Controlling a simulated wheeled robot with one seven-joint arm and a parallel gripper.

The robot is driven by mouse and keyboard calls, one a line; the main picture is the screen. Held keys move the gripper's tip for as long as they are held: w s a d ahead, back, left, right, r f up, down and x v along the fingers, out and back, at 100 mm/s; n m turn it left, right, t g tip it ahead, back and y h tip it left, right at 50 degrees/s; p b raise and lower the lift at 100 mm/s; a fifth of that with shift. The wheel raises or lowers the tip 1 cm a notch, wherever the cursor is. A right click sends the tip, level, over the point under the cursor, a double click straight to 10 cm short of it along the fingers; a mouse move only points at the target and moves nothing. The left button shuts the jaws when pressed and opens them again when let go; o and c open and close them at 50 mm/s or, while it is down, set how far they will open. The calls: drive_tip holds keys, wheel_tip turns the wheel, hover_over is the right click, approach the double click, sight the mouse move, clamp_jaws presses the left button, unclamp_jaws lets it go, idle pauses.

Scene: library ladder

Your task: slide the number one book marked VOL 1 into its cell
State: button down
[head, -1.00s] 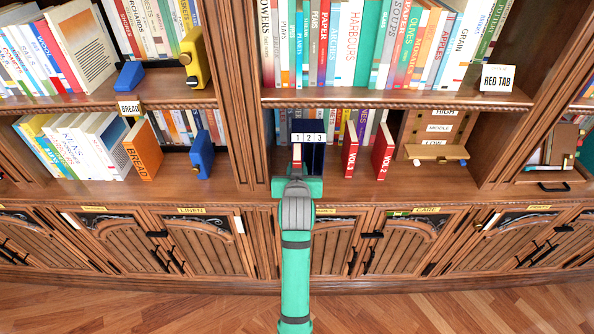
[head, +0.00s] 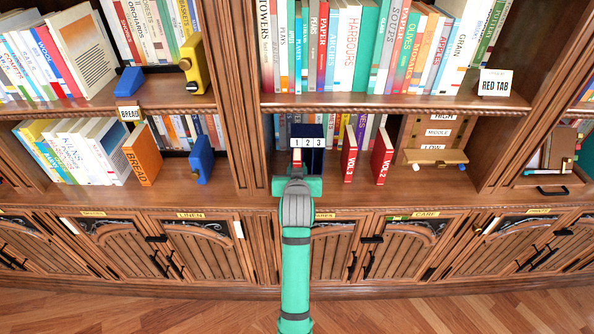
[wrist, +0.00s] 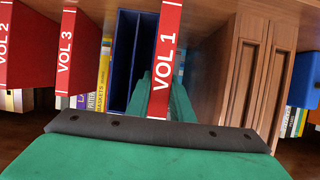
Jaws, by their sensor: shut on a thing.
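The red book marked VOL 1 (wrist: 165,60) is held in my gripper (wrist: 162,100), with a green finger on each side of it. A thin strip of the book (head: 297,155) shows above my gripper in the head view. The dark blue cell box (head: 318,160) carries the sign 1 2 3 (head: 307,142). The book lines up with the end cell under the 1. In the wrist view, the box's other cells (wrist: 122,60) look empty beside the book. How deep the book sits in the cell is hidden.
Red books VOL 3 (head: 349,158) and VOL 2 (head: 381,156) stand right of the box. A wooden stand with height labels (head: 437,135) is farther right. A wooden upright (head: 245,150) is close on the left. The shelf board (head: 400,190) is clear in front.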

drive_tip(key=shift+w+a+r, duration=0.1)
drive_tip(key=shift+w, duration=0.1)
drive_tip(key=c, duration=1.5)
unclamp_jaws()
